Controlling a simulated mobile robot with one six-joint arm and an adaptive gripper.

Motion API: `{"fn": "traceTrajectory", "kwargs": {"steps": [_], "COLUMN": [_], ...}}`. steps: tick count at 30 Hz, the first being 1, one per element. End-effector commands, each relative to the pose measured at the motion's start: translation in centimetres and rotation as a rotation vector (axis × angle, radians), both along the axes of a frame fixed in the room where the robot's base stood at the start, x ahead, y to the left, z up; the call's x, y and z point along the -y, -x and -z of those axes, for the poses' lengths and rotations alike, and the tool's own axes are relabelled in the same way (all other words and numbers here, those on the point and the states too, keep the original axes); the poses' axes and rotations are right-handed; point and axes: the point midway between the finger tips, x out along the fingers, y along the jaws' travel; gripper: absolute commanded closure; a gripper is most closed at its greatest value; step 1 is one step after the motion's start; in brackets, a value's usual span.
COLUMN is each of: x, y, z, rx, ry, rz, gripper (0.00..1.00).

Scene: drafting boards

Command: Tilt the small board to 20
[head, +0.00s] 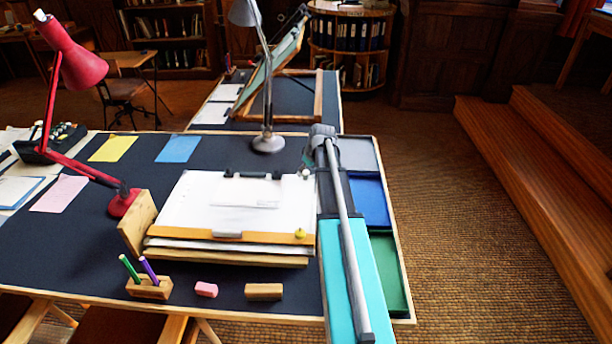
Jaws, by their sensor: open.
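The small board (270,237) stands on the near dark-topped table, with white sheets (190,207) on it and a wooden ledge along its front. It looks nearly flat, at a low tilt above its wooden base. A black clip bar lies across the sheets near the far edge, and a small yellow knob (300,234) sits at the ledge's right end. I cannot read any angle scale. My gripper (306,170) is by the board's far right corner, largely hidden by my arm. It looks open and empty; I cannot tell whether it touches the board.
A wooden block (138,223) stands at the board's left, beside a red lamp (122,203). A pen holder (149,287), pink eraser (206,290) and wooden block (264,291) lie in front. A grey lamp (268,143) stands behind. Coloured trays (370,201) line the right. A larger tilted board (270,70) stands farther back.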

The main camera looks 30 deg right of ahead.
Motion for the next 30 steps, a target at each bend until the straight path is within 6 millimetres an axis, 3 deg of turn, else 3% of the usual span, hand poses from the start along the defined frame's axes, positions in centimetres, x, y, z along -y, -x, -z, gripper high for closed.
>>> {"fn": "traceTrajectory", "kwargs": {"steps": [16, 28, 30], "x": [-0.07, -0.13, -0.13], "y": [-0.3, -0.33, -0.32], "z": [0.65, 0.66, 0.66], "rx": [0.0, 0.0, 0.0], "ry": [0.0, 0.0, 0.0], "rz": [-0.001, -0.002, -0.002], "gripper": [0.22, 0.96, 1.0]}}
